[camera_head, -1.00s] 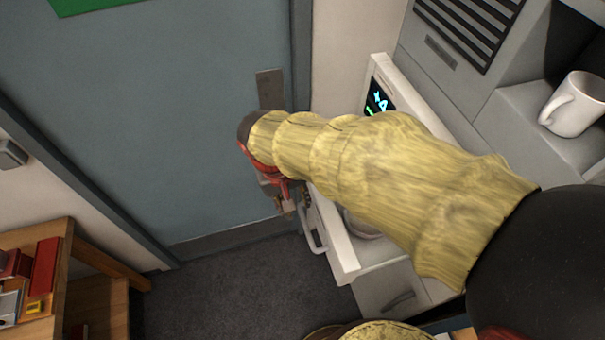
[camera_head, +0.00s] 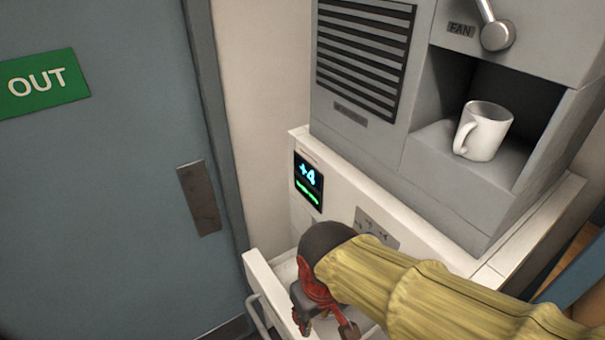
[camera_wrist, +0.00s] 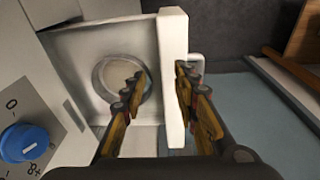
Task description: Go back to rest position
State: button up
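My gripper (camera_head: 325,325) is at the lower middle of the head view, at the open white drawer (camera_head: 262,283) under the grey machine. It also shows in the wrist view (camera_wrist: 160,78), with its two yellow-and-black fingers spread apart. The drawer's front panel (camera_wrist: 174,40) appears between the fingers. The left finger overlaps the drawer's inside, in front of a round pale dish (camera_wrist: 118,77). The right finger is on the handle side. Nothing is seen held; I cannot tell whether a finger touches the panel.
The drawer handle (camera_head: 257,317) sticks out beside my gripper. A grey machine (camera_head: 390,150) with a white mug (camera_head: 483,131) stands above the drawer. A lit display (camera_head: 308,182) is on the white unit. A blue-grey door (camera_head: 100,200) is at left. A blue knob (camera_wrist: 24,142) shows in the wrist view.

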jog(key=s+d+f+m+t+b, duration=0.2)
jog(key=d+m+b, duration=0.4)
jog(key=d, duration=1)
jog(key=t+b, duration=0.1)
jog(key=b, duration=0.2)
jog(key=shift+d+f+t+h, duration=0.15)
jog(key=shift+d+t+h, duration=0.15)
jog(key=shift+d+t, duration=0.1)
